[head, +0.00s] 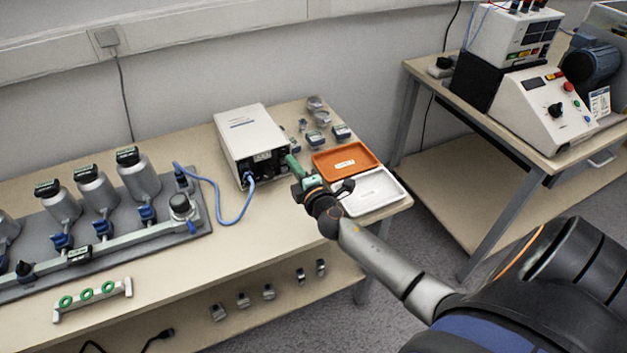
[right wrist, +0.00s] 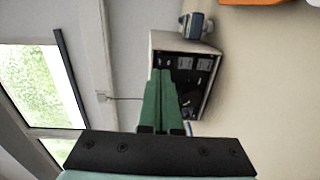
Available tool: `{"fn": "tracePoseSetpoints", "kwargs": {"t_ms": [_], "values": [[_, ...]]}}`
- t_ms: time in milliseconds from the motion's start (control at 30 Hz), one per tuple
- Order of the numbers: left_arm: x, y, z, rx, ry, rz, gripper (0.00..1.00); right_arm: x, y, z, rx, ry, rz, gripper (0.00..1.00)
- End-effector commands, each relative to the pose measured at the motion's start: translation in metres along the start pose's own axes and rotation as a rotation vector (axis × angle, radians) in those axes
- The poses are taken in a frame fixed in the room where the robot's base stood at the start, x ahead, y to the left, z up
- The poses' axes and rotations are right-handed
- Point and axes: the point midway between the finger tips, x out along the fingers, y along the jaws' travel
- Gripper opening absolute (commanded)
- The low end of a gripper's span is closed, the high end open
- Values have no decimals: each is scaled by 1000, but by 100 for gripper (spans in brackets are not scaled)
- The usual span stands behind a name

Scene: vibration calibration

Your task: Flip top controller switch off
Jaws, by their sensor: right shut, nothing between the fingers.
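The controller (head: 249,138) is a white box with a dark front panel on the left table. A blue cable runs from its front. In the right wrist view the controller (right wrist: 206,84) shows its dark panel with several small sockets or switches, too small to tell apart. My right gripper (head: 292,162) is shut and empty, with its green fingers pointing at the right side of the controller's front panel. In the right wrist view the closed green fingers (right wrist: 163,78) overlap the panel's edge. I cannot tell whether they touch it. The top switch is not clear in either view. My left gripper is not in view.
An orange tray (head: 346,160) and a white tray (head: 372,191) lie right of the controller, near my right wrist. Several small sensors sit behind them. A grey manifold with metal bottles (head: 93,187) stands at left. A second table (head: 462,108) holds other equipment at right.

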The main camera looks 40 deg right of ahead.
Motion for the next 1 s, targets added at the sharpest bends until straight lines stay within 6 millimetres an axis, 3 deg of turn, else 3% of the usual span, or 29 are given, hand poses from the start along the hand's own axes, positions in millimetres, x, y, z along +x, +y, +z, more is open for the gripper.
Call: {"fn": "tracePoseSetpoints", "kwargs": {"t_ms": [300,500,700,1000], "values": [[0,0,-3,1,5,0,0,-62,-1,1,1,0,-3,0],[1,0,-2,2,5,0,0,-89,-1,1,0,-1,-3,0],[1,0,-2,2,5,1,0,-100,1,1,0,-1,-2,0],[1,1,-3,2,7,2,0,-100,1,1,0,-1,-1,0]]}}
